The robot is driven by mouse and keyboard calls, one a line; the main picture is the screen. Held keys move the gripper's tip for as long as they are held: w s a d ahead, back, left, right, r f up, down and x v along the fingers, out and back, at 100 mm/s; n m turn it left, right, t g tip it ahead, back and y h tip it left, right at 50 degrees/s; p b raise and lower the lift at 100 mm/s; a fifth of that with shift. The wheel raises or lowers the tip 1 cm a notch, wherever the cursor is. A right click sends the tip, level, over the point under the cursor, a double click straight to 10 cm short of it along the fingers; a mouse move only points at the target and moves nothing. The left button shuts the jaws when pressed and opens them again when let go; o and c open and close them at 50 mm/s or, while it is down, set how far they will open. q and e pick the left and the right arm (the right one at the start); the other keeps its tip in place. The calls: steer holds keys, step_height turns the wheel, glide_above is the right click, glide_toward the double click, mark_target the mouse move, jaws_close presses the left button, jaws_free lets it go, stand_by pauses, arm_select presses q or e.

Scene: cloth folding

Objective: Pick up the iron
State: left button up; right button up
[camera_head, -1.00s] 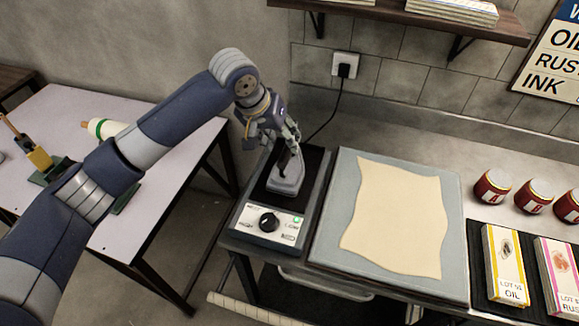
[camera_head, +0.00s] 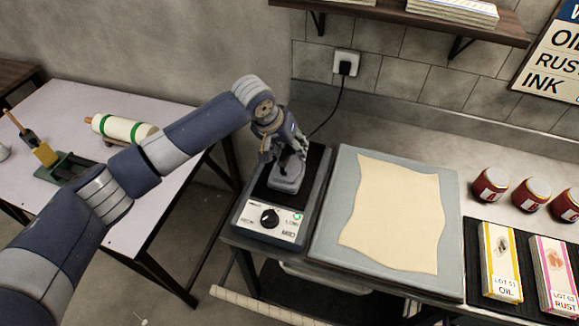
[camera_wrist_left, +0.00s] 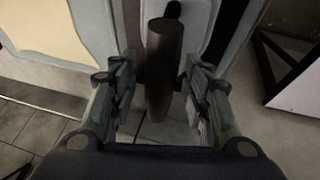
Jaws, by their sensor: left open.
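The iron (camera_head: 286,183) stands on the black plate of a heating station (camera_head: 268,220) with a dial. Its grey soleplate part shows below my left gripper (camera_head: 292,153). In the left wrist view, a dark cylindrical handle (camera_wrist_left: 164,70) runs between the two open fingers of my left gripper (camera_wrist_left: 160,95), with a gap visible on each side. The pale sole of the iron (camera_wrist_left: 198,25) shows beyond it. The upper part of the iron is mostly hidden by the gripper in the head view. My right gripper is not in view.
A cream cloth (camera_head: 392,213) lies on a grey pad (camera_head: 330,235) right of the station. Red jars (camera_head: 490,185) and boxes (camera_head: 501,262) stand farther right. A cord runs to a wall socket (camera_head: 346,64). A side table (camera_head: 75,112) with a roller (camera_head: 122,129) is at left.

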arm_select(q)
steer(key=shift+f+p, duration=0.15)
steer(key=shift+p, duration=0.15)
stand_by(0.4)
jaws_close()
steer(key=shift+w, duration=0.1)
